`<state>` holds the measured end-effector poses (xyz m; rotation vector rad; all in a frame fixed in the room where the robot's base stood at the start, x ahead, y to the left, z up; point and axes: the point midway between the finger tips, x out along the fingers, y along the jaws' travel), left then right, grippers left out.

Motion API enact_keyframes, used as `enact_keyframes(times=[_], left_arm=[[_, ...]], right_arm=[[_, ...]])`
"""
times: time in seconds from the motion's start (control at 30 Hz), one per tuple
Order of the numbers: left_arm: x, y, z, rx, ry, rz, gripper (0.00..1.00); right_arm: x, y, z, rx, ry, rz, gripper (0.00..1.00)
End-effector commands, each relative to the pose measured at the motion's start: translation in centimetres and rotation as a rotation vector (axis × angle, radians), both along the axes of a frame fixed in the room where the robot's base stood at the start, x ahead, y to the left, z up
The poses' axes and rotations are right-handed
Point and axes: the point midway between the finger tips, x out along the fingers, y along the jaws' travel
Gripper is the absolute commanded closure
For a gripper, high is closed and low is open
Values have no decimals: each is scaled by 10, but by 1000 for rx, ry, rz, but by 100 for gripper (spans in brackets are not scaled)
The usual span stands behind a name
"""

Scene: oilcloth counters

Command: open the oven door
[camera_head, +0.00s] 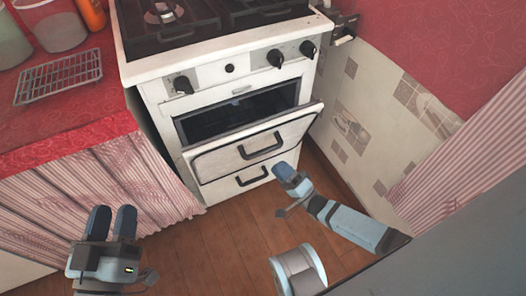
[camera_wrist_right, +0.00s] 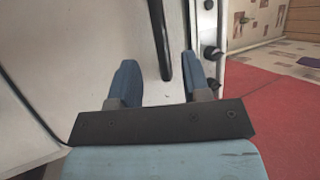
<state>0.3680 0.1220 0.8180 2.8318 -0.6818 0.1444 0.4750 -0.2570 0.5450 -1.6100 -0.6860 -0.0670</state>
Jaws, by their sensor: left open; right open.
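The white oven door (camera_head: 222,160) is partly open, its top edge tilted out from the oven front. A dark gap shows the oven cavity (camera_head: 235,115) above it. The door has a black bar handle (camera_head: 262,146). My right gripper (camera_head: 283,172) is beside the lower right of the door, below that handle. In the right wrist view, my right gripper (camera_wrist_right: 160,68) is open, with a dark handle bar (camera_wrist_right: 160,40) ahead between its fingertips; contact cannot be told. My left gripper (camera_head: 112,210) is open and empty at the lower left, away from the oven.
A drawer with a black handle (camera_head: 252,176) is below the door. Knobs (camera_head: 275,58) line the oven's front under the stove top. A red counter (camera_head: 60,115) with a wire rack (camera_head: 60,78) stands left. The wooden floor (camera_head: 215,235) in front is clear; a tiled wall is right.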

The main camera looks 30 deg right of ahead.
Motion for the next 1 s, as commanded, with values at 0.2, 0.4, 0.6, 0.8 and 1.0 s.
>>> enact_keyframes(times=[0.2,0.4,0.6,0.8,1.0], left_arm=[[-1,-4,14,-31,-57,-16,57],[-1,-6,9,-27,-43,-28,57],[-1,-6,6,-20,-27,-28,57],[-1,-5,4,-16,-23,-25,57],[0,-4,4,-16,-25,-23,57]], right_arm=[[38,18,19,2,-2,0,56],[57,27,30,2,-1,0,56],[63,30,33,1,0,0,56],[63,30,33,1,0,0,56],[63,30,33,1,0,0,100]])
